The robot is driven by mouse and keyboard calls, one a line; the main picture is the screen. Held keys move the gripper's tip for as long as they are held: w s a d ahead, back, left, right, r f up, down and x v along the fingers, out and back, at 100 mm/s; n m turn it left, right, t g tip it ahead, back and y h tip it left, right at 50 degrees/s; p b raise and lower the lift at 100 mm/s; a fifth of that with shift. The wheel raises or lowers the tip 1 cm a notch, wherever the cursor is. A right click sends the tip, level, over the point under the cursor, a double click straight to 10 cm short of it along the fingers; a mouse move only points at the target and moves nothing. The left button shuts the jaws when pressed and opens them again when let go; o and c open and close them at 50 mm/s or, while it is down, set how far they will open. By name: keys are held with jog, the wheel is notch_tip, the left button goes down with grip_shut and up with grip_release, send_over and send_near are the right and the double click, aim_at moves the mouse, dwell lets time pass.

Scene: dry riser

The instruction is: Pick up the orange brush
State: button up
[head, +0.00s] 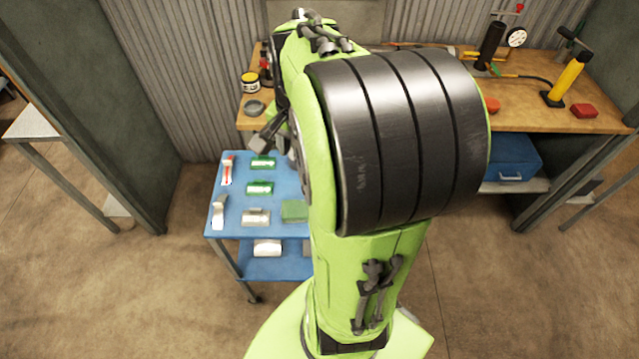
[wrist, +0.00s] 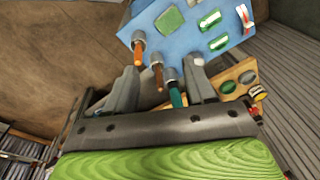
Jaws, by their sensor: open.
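In the wrist view, a row of three brush-like tools with grey ends and coloured handles lies at the near edge of the blue trolley top. The leftmost, an orange brush (wrist: 138,55), has an orange handle. Beside it are one with a brown handle (wrist: 158,76) and one with a teal handle (wrist: 174,92). My gripper (wrist: 164,68) is open, its two fingers apart on either side of the row in the picture, and I see nothing held. In the head view my gripper (head: 268,136) shows partly above the trolley's back edge; my arm hides the brushes there.
The blue trolley (head: 238,229) also holds green boxes (head: 262,163), a red-and-white item (head: 227,170) and a green block (head: 294,210). A wooden workbench (head: 535,108) stands behind, with a yellow-handled tool (head: 568,80) and jars. Open floor lies left of the trolley.

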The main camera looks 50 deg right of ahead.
jog(key=s+d+f+m+y+b, duration=0.1)
jog(key=s+d+f+m+y, duration=0.15)
jog(key=d+f+m, duration=0.85)
notch_tip(320, 180, down, 14)
jog(key=n+b, duration=0.2)
jog(key=b, duration=0.1)
jog(key=shift+a+r+n+g+h, duration=0.1)
jog(key=shift+r+n+g+h, duration=0.1)
jog(key=shift+n+g+h, duration=0.15)
jog(key=shift+r, duration=0.1)
jog(key=shift+c, duration=0.3)
grip_shut()
